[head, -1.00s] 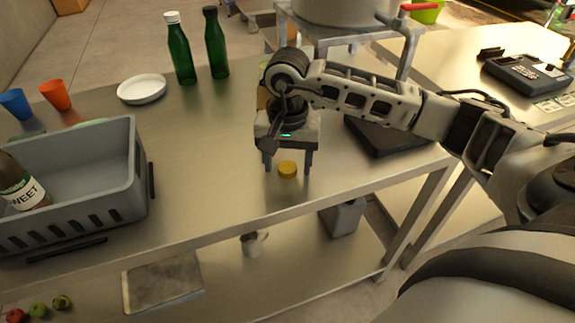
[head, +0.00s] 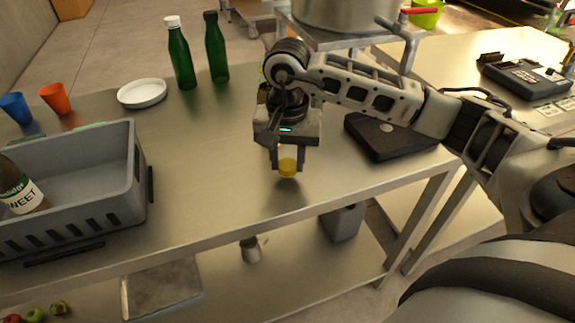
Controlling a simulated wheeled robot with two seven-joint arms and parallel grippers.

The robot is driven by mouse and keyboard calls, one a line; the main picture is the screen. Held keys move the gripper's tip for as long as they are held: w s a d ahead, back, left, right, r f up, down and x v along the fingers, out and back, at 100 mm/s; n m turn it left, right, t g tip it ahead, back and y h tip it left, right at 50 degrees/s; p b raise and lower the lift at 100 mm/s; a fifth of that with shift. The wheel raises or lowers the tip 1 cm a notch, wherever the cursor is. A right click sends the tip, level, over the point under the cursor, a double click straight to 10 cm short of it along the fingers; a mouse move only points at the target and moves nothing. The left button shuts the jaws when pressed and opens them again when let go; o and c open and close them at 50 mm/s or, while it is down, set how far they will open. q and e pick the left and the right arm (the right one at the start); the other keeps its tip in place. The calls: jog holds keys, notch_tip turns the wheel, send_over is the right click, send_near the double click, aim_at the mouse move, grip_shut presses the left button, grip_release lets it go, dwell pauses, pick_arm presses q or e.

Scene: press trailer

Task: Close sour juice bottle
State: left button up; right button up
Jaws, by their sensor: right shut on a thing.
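A small yellow cap (head: 288,167) is between the fingers of my right gripper (head: 287,169), near the front edge of the metal table. The gripper points down and is shut on the cap, which is at or just above the table top; I cannot tell exactly. No bottle labelled sour can be made out; the area behind my right gripper and wrist is hidden. A brown bottle (head: 24,190) with a label reading "SWEET" leans in the grey crate (head: 128,180) at the left. My left gripper is not in view.
Two green bottles, one white-capped (head: 180,58) and one dark-topped (head: 216,50), stand at the back. A white plate (head: 142,93), an orange cup (head: 56,98) and a blue cup (head: 15,107) are at left. A black flat device (head: 385,138) lies right. The table's middle is clear.

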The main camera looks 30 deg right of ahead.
jog(key=s+a+r+b, duration=0.1)
jog(key=s+a+r, duration=0.7)
jog(key=a+r, duration=0.3)
jog(key=shift+a, duration=0.25)
jog(key=shift+r, duration=0.1)
jog(key=w+d+f+n, duration=0.1)
jog(key=f+n, duration=0.1)
jog(key=f, duration=0.1)
jog(key=w+d+f+n, duration=0.1)
jog(key=w+f+n, duration=0.1)
jog(key=f+n, duration=0.1)
jog(key=w+d+f+n, duration=0.1)
jog(key=f+n, duration=0.1)
jog(key=f, duration=0.1)
jog(key=shift+w+d+f, duration=0.2)
jog(key=shift+w+d, duration=0.05)
jog(key=shift+d, duration=0.1)
jog(key=shift+w+d+f+n, duration=0.15)
jog(key=shift+d+f+n, duration=0.1)
jog(key=shift+f+n, duration=0.25)
